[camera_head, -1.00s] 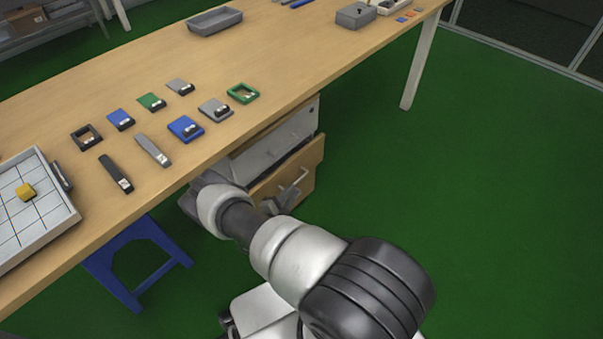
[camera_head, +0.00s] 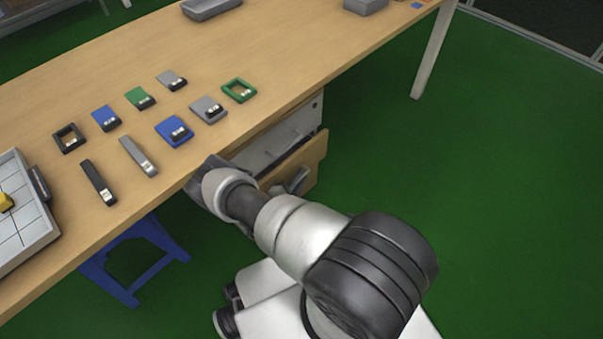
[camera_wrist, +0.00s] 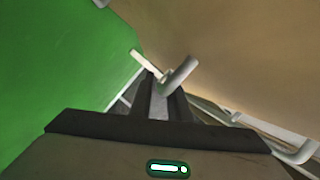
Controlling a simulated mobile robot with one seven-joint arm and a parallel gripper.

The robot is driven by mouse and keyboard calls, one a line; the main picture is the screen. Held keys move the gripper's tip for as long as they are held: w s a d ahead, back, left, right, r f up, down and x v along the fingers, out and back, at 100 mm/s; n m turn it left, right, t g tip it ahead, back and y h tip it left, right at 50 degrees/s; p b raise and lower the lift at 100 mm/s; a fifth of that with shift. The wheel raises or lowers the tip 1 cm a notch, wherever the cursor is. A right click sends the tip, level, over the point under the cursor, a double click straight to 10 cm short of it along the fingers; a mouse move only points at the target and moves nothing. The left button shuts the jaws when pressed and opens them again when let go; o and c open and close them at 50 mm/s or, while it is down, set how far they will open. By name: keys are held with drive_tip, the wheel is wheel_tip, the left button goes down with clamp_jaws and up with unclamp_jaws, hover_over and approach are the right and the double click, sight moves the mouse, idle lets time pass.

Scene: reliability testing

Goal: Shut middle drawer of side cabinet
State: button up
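The side cabinet (camera_head: 283,138) stands under the table, its upper part light grey. A wood-fronted drawer (camera_head: 312,158) sticks out from it; I cannot tell which level it is. My gripper (camera_head: 297,181) is at this drawer front, partly hidden by my arm. In the wrist view, the wooden front (camera_wrist: 235,55) fills the upper right, and a pale bar handle (camera_wrist: 180,73) lies at the tips of my gripper (camera_wrist: 162,90). The dark fingers are close together, with a light strip between them. I cannot tell whether they grip the handle. Another pale handle (camera_wrist: 285,142) shows at the right.
The wooden table (camera_head: 270,60) above the cabinet carries several small blue, green, grey and black parts and a white gridded tray (camera_head: 25,225). A blue stool (camera_head: 130,258) stands under the table at left. The green floor (camera_head: 500,200) to the right is clear.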

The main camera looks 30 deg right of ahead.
drive_tip(key=shift+w+d, duration=0.1)
clamp_jaws()
idle(1.5)
